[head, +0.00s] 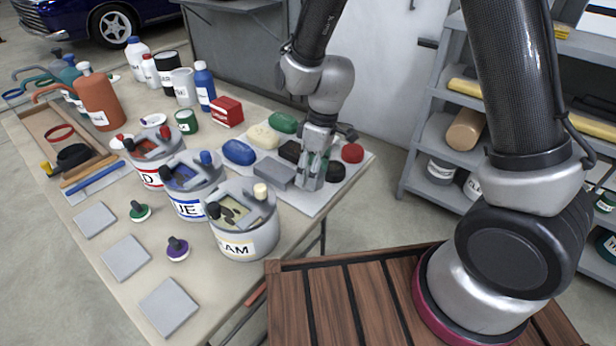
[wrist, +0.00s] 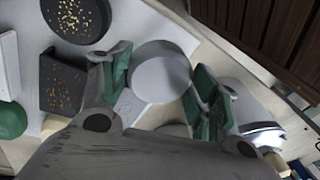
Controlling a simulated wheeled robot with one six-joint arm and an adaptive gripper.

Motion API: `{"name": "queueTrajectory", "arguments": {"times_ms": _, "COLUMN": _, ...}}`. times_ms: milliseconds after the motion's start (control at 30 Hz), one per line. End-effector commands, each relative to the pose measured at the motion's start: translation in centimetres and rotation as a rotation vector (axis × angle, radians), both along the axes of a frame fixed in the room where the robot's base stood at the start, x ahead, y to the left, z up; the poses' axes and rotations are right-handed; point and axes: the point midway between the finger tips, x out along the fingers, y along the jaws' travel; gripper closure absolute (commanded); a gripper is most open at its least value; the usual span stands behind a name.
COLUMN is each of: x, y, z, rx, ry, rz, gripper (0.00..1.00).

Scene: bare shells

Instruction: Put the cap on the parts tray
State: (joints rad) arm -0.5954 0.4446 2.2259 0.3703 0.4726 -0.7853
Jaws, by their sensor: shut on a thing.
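A plain grey round cap (wrist: 160,72) is between the green-padded fingers of my gripper (wrist: 163,90) in the wrist view. My gripper is shut on it. In the head view my gripper (head: 313,172) points down over the light grey flat board (head: 293,203) that I take for the parts tray, near its right part; the cap is hard to make out there. The board holds a blue oval piece (head: 238,152), a green one (head: 283,122), a cream one (head: 263,136), a grey block (head: 276,174), black pieces (head: 335,171) and a red round piece (head: 352,153). Whether the cap touches the board I cannot tell.
Three labelled paint cans stand left of the board, the cream one (head: 246,237) closest. Bottles, a red box (head: 227,111) and a wooden tray (head: 38,122) are farther back and left. Flat grey squares (head: 168,307) lie along the near table edge. Shelves (head: 440,130) stand at the right.

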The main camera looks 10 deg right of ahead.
Motion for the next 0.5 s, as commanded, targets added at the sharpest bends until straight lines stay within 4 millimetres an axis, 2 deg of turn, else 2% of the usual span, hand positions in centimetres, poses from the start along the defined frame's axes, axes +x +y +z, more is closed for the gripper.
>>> {"name": "queueTrajectory", "arguments": {"times_ms": 300, "x": 0.0, "y": 0.0, "z": -4.3, "rx": 0.000, "ry": 0.001, "rz": -0.001, "gripper": 0.65}}
{"name": "queueTrajectory", "arguments": {"times_ms": 500, "x": 0.1, "y": 0.0, "z": -4.9, "rx": 0.001, "ry": -0.002, "rz": 0.000, "gripper": 0.65}}
